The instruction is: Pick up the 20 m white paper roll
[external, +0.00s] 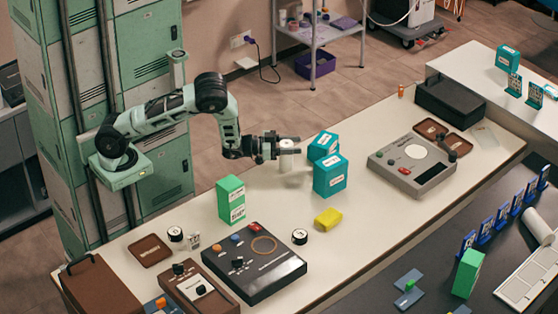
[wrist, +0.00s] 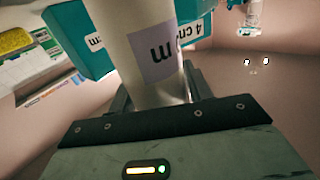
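In the wrist view the roll (wrist: 158,75) fills the space between my fingers. Its pale label shows an upside-down "m"; the number is not visible. My gripper (external: 289,145) reaches in level from the left, with one finger on each side of the roll near its top. The fingers also flank it in the wrist view (wrist: 160,95). I cannot tell whether they press on it.
Teal boxes (external: 329,176) stand close to the right of the roll. A grey device (external: 405,182) is farther right, and a dark control panel (external: 248,266) is at the front.

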